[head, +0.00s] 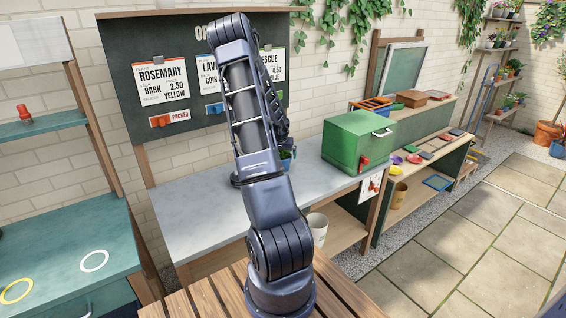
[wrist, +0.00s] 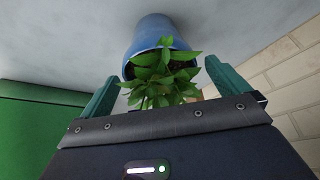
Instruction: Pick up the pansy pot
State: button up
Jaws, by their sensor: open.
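A blue pot (wrist: 155,32) with a leafy green plant (wrist: 163,75) stands on the grey counter in the wrist view. No flowers show on it, so I cannot tell if it is the pansy. In the head view a little of a blue pot (head: 287,163) shows behind my arm, which hides most of it. My gripper (wrist: 162,72) is open, its two teal fingers on either side of the leaves. The pot's body lies beyond the fingertips, and nothing is gripped. The head view hides my gripper behind the arm.
A green box (head: 358,140) with a handle stands right of the pot; it fills the left of the wrist view (wrist: 40,130). An order board (head: 120,70) and brick wall rise behind. The grey counter's left part (head: 195,205) is clear.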

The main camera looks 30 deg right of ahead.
jog(key=shift+x, duration=1.2)
jog(key=shift+c, duration=0.4)
jog(key=c, duration=1.2)
jog(key=shift+o, duration=0.2)
jog(key=shift+r, duration=0.1)
